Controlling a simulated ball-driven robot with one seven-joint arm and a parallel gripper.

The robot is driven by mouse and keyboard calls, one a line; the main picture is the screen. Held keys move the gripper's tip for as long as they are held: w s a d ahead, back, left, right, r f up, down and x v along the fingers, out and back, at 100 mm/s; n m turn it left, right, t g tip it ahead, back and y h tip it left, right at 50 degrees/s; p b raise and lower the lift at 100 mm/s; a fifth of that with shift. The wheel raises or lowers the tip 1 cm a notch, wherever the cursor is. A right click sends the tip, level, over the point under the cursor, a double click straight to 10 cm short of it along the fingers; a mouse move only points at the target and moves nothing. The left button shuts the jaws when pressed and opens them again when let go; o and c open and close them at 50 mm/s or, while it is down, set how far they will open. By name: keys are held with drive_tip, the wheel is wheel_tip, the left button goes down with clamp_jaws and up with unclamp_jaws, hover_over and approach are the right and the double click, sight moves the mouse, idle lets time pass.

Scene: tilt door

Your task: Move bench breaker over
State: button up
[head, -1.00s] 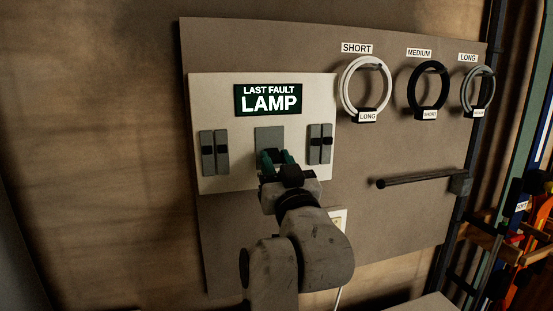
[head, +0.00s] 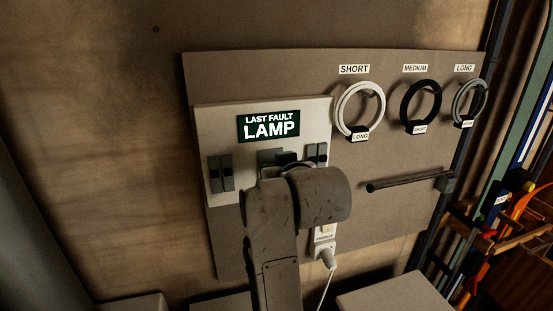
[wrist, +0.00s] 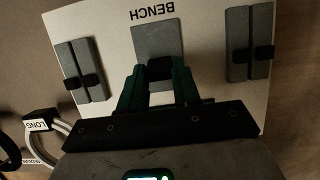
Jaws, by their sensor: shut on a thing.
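The bench breaker is a grey plate with a black lever, below the LAMP sign on a pale panel (head: 318,118). In the wrist view the breaker plate (wrist: 155,38) appears upside down, beside the word BENCH. My gripper (wrist: 160,72) has its green fingers on either side of the black lever, shut on it. In the head view my arm hides the fingers and lever; only part of the breaker plate (head: 269,156) shows.
Paired grey switches flank the breaker at left (head: 221,173) and right (head: 322,151). Cable coils hang at the upper right, the white one (head: 342,105) nearest. A dark rod (head: 405,182) sticks out below them. A white plug (head: 327,259) sits in a socket under the panel.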

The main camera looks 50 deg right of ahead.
drive_tip(key=shift+w+d+r+g+y, duration=0.1)
drive_tip(key=shift+r+g+y, duration=0.3)
drive_tip(key=shift+g, duration=0.2)
drive_tip(key=o, duration=1.1)
drive_tip(key=shift+c, duration=0.2)
drive_tip(key=v, duration=1)
drive_tip(key=shift+s+r+b, duration=0.2)
drive_tip(key=shift+b, duration=0.1)
